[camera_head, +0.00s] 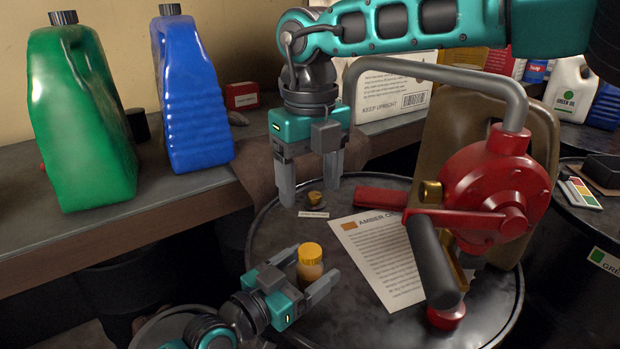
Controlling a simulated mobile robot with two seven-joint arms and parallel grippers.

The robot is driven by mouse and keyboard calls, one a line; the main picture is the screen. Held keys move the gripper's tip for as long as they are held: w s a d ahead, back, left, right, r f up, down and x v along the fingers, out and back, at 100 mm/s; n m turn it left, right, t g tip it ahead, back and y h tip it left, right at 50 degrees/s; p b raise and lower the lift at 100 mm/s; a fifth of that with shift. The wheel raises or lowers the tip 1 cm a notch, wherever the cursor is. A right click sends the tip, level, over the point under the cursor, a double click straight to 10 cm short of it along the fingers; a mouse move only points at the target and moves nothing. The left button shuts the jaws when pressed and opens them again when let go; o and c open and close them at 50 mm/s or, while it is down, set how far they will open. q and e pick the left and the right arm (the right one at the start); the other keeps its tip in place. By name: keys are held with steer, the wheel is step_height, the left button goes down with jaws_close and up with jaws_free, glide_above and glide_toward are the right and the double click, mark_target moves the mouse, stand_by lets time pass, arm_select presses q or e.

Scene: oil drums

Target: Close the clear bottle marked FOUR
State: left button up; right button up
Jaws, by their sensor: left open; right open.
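A small bottle (310,271) with a yellow-orange cap (311,252) stands upright on the drum top; no FOUR marking is readable on it. My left gripper (307,275) is open, with its fingers on either side of the bottle; I cannot tell if they touch it. My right gripper (309,188) is open and points down farther back. A small gold-brown piece (315,198) sits below and between its fingers, by a small white label strip (313,214). I cannot tell what this piece is.
A red hand pump (495,185) with a crank stands at right on the drum (262,240), beside a printed sheet (375,262) and a red bar (381,198). Green (80,125) and blue (190,100) jugs stand on the left bench. A white box (395,90) is behind.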

arm_select(q)
steer(key=v, duration=1.3)
steer(key=shift+b, duration=0.3)
